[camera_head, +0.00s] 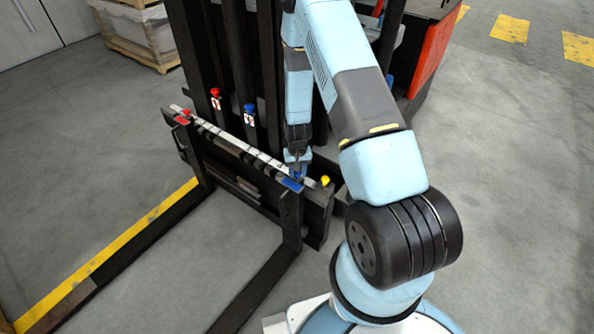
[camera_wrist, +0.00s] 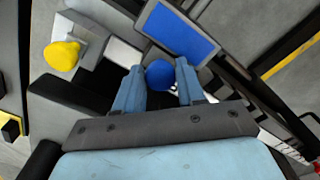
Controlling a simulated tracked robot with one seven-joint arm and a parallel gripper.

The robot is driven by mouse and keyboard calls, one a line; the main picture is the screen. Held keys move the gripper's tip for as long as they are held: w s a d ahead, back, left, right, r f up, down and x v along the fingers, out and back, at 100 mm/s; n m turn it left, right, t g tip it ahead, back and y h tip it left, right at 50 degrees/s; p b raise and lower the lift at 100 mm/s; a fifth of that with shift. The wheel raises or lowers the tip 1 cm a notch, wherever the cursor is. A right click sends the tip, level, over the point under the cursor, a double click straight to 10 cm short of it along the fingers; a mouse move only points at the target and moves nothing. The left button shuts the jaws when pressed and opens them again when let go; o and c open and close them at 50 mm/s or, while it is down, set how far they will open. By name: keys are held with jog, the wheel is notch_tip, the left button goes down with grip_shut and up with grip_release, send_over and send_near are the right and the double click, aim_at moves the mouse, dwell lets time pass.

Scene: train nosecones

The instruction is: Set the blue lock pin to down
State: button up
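The blue lock pin shows in the wrist view as a round blue knob (camera_wrist: 160,74) between my fingertips, beside a blue label plate (camera_wrist: 181,32). My gripper (camera_wrist: 160,80) has one finger on each side of the knob, with no clear gap, and looks shut on it. The pin's shaft is hidden. In the head view my gripper (camera_head: 297,165) points down at the right end of the fork carriage (camera_head: 240,148), by the blue plate (camera_head: 291,185). The pin's height is hard to tell.
A yellow knob (camera_wrist: 62,55) stands close by, also seen in the head view (camera_head: 325,181). A red knob (camera_head: 185,114) is at the carriage's left end. Red (camera_head: 215,92) and blue (camera_head: 249,108) knobs stand behind the carriage. Two forks (camera_head: 252,292) reach forward. Mast rails stand behind.

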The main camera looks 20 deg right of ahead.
jog(key=o, duration=0.4)
jog(key=shift+c, duration=0.2)
jog(key=shift+r, duration=0.15)
notch_tip(320, 180, up, 14)
jog(key=shift+f, duration=0.25)
dwell(0.6)
jog(key=s+r+n+t, duration=0.1)
jog(key=s+r, duration=0.3)
jog(key=r, duration=1)
jog(key=s+r+t, duration=0.2)
jog(key=s+r, duration=0.1)
jog(key=r, duration=1.2)
jog(key=s+r+t, duration=0.1)
jog(key=s+r, duration=0.6)
jog(key=s, duration=0.3)
jog(key=s+r+t, duration=0.1)
jog(key=s+r, duration=0.6)
jog(key=s, duration=0.4)
jog(key=shift+r+n+t, duration=0.2)
jog(key=shift+n+t, duration=0.1)
jog(key=shift+n, duration=0.1)
